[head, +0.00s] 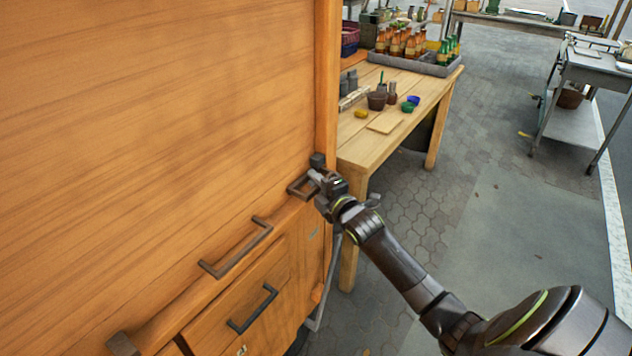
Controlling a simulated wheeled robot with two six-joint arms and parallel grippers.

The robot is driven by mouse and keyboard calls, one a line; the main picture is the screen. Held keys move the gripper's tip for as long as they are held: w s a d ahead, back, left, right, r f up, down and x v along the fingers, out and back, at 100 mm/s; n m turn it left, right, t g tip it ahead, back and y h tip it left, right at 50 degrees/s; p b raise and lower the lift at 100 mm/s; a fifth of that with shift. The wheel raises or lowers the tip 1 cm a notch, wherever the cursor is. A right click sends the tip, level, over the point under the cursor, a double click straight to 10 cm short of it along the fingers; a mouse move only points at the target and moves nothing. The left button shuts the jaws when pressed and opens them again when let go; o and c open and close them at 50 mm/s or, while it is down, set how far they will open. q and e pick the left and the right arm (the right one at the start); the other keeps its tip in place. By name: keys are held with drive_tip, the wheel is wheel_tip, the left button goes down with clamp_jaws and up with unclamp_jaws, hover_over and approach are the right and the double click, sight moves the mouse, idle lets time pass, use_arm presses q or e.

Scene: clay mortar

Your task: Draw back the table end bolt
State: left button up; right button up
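A large wooden cart (160,110) fills the left of the head view, with its panel lying flat and upright. At its right end, by the corner post, a small dark metal fitting (318,160) shows, probably part of the end bolt. My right gripper (317,178) reaches in from the lower right and is at this fitting. A light grey piece shows at its tip, but I cannot tell whether it is a finger or the bolt's rod. The gripper's own body hides most of the bolt and the gap between the fingers. My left gripper is not in view.
A dark handle (235,250) sits on the cart's ledge, with a drawer handle (252,308) below. Another dark bracket (302,187) is just left of my gripper. A wooden table (400,135) with bottles and pots stands behind. Paved floor (470,200) lies open to the right.

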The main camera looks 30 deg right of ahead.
sight(309, 198)
clamp_jaws()
drive_tip(key=a, duration=0.1)
drive_tip(key=s+a+p, duration=0.1)
drive_tip(key=a, duration=0.1)
drive_tip(key=s+a+p, duration=0.1)
drive_tip(key=shift+a, duration=0.3)
drive_tip(key=shift+f, duration=0.15)
drive_tip(key=shift+o, duration=1.2)
unclamp_jaws()
drive_tip(key=o, duration=0.3)
drive_tip(key=shift+a, duration=0.2)
